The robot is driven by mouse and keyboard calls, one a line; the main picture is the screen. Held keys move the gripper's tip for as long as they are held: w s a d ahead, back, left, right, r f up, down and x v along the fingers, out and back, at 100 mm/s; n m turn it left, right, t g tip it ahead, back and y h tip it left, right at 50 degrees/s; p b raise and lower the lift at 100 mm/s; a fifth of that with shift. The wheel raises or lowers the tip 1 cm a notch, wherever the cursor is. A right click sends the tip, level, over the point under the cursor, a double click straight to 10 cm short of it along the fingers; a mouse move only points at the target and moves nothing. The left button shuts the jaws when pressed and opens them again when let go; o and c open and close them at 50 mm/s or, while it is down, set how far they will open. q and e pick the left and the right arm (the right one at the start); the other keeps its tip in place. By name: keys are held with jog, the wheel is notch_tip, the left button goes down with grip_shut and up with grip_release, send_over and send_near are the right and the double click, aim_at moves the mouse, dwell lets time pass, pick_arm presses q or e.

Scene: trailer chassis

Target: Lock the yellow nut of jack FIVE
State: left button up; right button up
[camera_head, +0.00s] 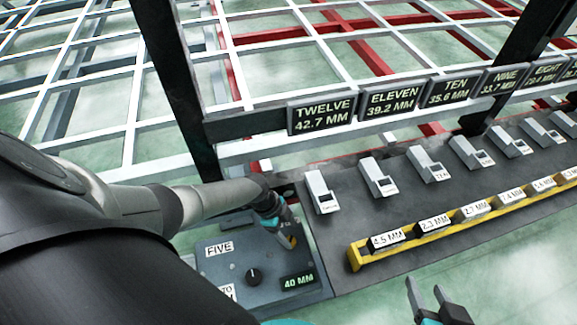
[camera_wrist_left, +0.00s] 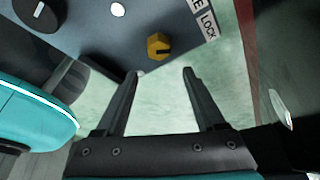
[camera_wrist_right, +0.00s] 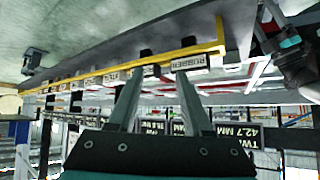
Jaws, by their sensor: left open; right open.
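In the head view the panel of jack FIVE (camera_head: 212,267) has a black knob and a 40 MM display (camera_head: 298,281). My left arm covers part of it. My right gripper (camera_head: 427,290) is open and empty at the lower right.
A yellow rack (camera_head: 357,257) with several labelled blocks lies right of the panel on a dark bench. Behind it stand several grey devices (camera_head: 377,177) and signs such as TWELVE 42.7 MM (camera_head: 322,114). A dark upright post (camera_head: 180,80) rises behind my left arm.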

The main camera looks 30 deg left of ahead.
pick_arm(q)
jog(key=shift+r, duration=0.55)
pick_arm(e)
jog(key=s+d+g+h+p, duration=0.2)
jog(key=s+d+g, duration=0.2)
jog(key=d, duration=0.1)
pick_arm(q)
notch_tip(320, 180, up, 14)
jog(key=p, duration=0.7)
jog(key=shift+f, duration=0.2)
pick_arm(e)
jog(key=s+f+g, duration=0.2)
jog(key=s+f, duration=0.2)
jog(key=f, duration=0.9)
jog(key=shift+d+g+h, duration=0.3)
jog(key=shift+d+g, duration=0.1)
jog(key=shift+d, duration=0.05)
pick_arm(q)
jog(key=shift+f, duration=0.1)
pick_arm(e)
jog(key=shift+s, duration=0.1)
